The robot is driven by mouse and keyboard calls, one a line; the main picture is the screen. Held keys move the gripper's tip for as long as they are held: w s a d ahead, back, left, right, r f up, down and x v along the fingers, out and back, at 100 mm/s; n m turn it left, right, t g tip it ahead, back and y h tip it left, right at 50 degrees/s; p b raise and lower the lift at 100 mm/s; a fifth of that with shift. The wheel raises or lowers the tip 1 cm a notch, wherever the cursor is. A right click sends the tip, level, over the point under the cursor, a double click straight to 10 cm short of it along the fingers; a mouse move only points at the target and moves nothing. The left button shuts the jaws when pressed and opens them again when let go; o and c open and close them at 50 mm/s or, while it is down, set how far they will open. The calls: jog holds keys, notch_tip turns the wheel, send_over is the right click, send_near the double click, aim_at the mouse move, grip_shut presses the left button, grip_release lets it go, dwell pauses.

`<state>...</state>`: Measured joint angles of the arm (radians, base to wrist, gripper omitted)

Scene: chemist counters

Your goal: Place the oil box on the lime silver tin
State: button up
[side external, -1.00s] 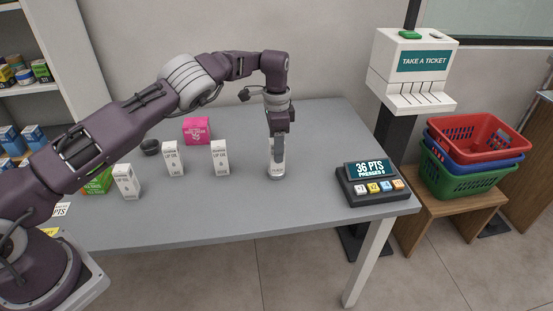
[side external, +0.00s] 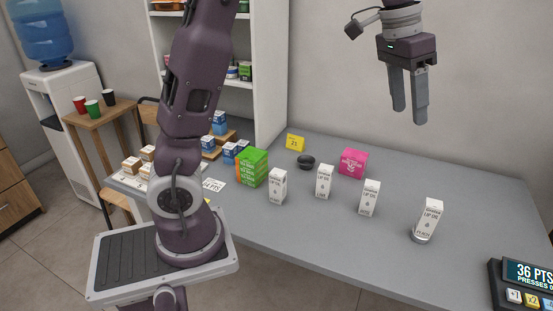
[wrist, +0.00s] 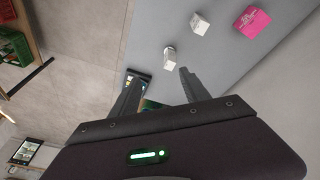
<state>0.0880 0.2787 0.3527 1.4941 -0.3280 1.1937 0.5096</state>
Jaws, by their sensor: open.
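A white lip oil box (side external: 429,215), its lower label seeming to read PEACH, stands upright on a low round silver tin (side external: 421,238) at the right of the counter. Any label on the tin is not readable. In the wrist view the box (wrist: 169,52) shows from above, beyond my fingertips. Three more white lip oil boxes stand in a row to the left: one at the left (side external: 278,186), one in the middle (side external: 324,182) and one at the right (side external: 369,197). My gripper (side external: 409,115) is open and empty, high above the counter and clear of the boxes.
A pink box (side external: 352,162), a dark bowl (side external: 306,162), a green box (side external: 253,167) and a yellow card (side external: 295,143) stand behind the row. A points console (side external: 522,287) sits at the right edge. Grey counter (side external: 335,225) is bare in front.

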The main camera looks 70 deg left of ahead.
jog(key=s+d+r+n+t, duration=0.1)
jog(key=s+d+r+t, duration=0.1)
jog(key=s, duration=1.4)
jog(key=s+f+n+y, duration=0.1)
jog(key=s+f, duration=0.5)
jog(key=s, duration=0.6)
jog(key=shift+d+f+t+y, duration=0.2)
jog(key=shift+d+t+y, duration=0.2)
